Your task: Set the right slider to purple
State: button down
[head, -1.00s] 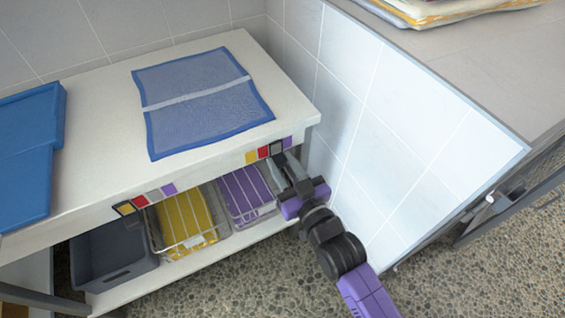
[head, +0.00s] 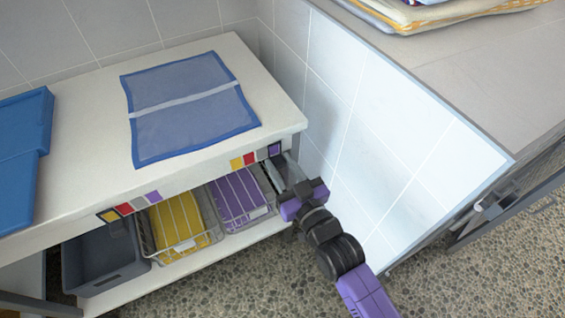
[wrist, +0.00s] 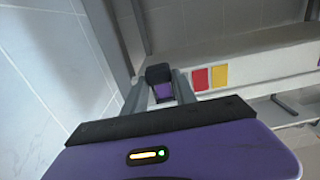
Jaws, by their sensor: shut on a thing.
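The right slider (head: 274,149) is a small black frame on the shelf's front edge. It now sits around the purple square at the right end of its strip of yellow, red, grey and purple squares. In the wrist view the black slider (wrist: 160,73) frames the purple patch (wrist: 163,91). My gripper (head: 279,162) is at the slider, below it in the head view. In the wrist view my gripper (wrist: 162,86) has one finger on each side of the slider and is shut on it.
A left slider (head: 107,216) frames yellow on its own strip. Below are a grey bin (head: 88,268) and wire baskets with yellow towels (head: 178,222) and purple towels (head: 238,197). A tiled wall (head: 345,110) stands close right of my gripper. A blue-edged mat lies on top.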

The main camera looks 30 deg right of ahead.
jog(key=c, duration=1)
grip_release()
jog(key=shift+d, duration=0.3)
jog(key=s, duration=0.7)
jog(key=shift+s, duration=0.4)
jog(key=s+r+g+p, duration=0.1)
jog(key=s+r+p, duration=0.4)
jog(key=s, duration=0.8)
jog(key=s+r+g+p, duration=0.2)
jog(key=s+r+p, duration=0.4)
jog(key=s+r, duration=0.5)
jog(key=shift+s, duration=1.25)
